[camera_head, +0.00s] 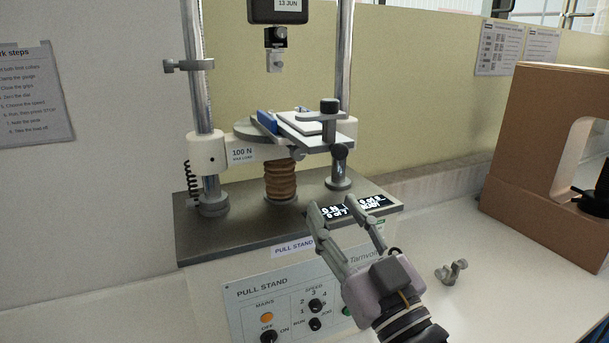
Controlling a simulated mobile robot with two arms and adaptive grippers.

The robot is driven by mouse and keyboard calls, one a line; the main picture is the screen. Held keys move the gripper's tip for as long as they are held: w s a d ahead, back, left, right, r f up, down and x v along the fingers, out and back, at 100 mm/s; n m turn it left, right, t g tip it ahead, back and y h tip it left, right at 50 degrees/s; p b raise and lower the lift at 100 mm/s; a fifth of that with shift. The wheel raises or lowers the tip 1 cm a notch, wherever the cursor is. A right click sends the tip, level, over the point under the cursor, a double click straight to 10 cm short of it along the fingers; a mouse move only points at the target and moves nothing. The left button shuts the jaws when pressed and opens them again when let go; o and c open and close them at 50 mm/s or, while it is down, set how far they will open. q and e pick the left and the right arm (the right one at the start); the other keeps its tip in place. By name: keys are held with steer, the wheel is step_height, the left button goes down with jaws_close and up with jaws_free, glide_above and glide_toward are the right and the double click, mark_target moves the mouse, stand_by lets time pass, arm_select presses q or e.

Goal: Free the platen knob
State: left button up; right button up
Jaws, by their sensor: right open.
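The pull stand (245,222) has a platen (247,132) on a copper-coloured ribbed column (280,181). A white and grey flat piece with a blue block (267,122) lies over the platen. I cannot tell which is the platen knob. My right gripper (343,214) is open and empty, in front of the stand's small displays, below and apart from both knobs. My left gripper is not in view.
A gauge head (277,11) with a grip hangs above the platen between two steel columns. A control panel (292,300) with dials faces front. A small metal clamp (451,272) lies on the bench at right. A brown housing (537,150) stands farther right.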

mark_target(300, 157)
steer(key=p+x, duration=0.2)
steer(key=x, duration=0.8)
steer(key=shift+a+r, duration=0.1)
steer(key=shift+w+a+r+p, duration=0.15)
steer(key=shift+w+a+p, duration=0.15)
steer(key=shift+w, duration=0.3)
steer(key=shift+c, duration=0.2)
jaws_close()
